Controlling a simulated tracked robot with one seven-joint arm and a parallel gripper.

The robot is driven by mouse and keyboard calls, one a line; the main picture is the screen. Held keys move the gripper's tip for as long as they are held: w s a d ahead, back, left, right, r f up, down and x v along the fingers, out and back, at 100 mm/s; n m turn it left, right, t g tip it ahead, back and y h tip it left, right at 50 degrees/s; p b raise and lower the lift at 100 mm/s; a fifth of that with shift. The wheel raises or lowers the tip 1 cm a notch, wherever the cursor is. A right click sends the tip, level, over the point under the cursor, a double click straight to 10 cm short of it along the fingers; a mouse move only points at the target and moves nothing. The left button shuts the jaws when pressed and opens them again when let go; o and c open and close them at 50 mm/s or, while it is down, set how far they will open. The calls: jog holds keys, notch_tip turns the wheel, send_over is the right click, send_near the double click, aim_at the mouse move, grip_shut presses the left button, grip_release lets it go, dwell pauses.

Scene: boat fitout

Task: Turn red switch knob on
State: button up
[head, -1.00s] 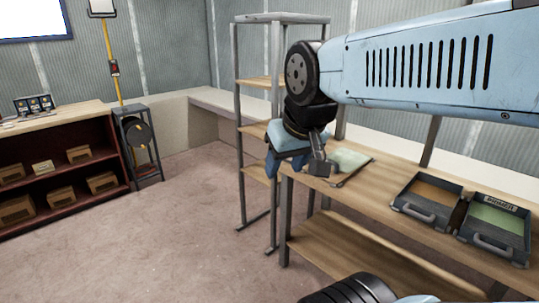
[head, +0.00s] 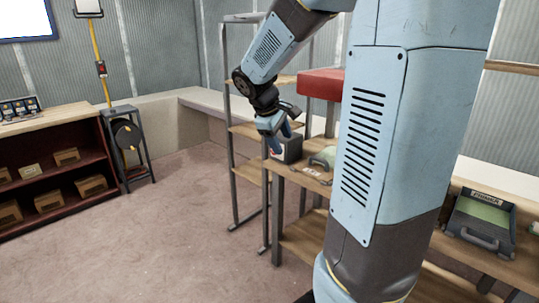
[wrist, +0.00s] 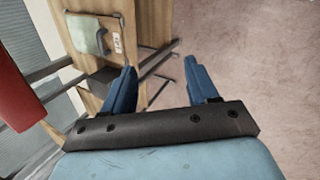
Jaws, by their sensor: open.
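I cannot make out a red switch knob for certain. A small grey box (head: 291,150) stands at the near left end of the wooden workbench, with a small red patch on its left side, too small to identify. A small switch box with a red spot (head: 101,68) is on the yellow pole of the work light at the left. My gripper (head: 284,138) points down close to the grey box in the head view; I cannot tell whether they touch.
A red block (head: 320,84) stands behind the bench and shows at the left of the wrist view (wrist: 17,90). A pale green item (head: 323,157) lies on the bench. An open case (head: 480,236) sits right. A metal shelf (head: 232,120) stands behind. The floor left is clear.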

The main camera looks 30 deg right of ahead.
jog(key=w+d+f+n+h, duration=0.2)
jog(key=w+f+n, duration=0.15)
jog(key=w, duration=0.25)
jog(key=w+d+f+n+g+h, duration=0.1)
jog(key=w+d+f+n+h, duration=0.1)
jog(key=w+f, duration=0.3)
jog(key=w+d+f+n+h, duration=0.2)
jog(key=w+d+f+n, duration=0.1)
jog(key=w, duration=0.4)
jog(key=w+a+f+n+t+h, duration=0.2)
jog(key=w+f+n+t+h, duration=0.35)
jog(key=w+f+n, duration=0.8)
jog(key=shift+m+t, duration=0.35)
jog(key=shift+m, duration=0.35)
jog(key=x, duration=0.4)
jog(key=w+x, duration=0.1)
jog(key=x, duration=0.4)
jog(key=w+a+x, duration=0.1)
jog(key=x, duration=0.4)
jog(key=shift+w+d+f, duration=0.1)
jog(key=shift+w+f, duration=0.15)
jog(key=shift+f, duration=0.1)
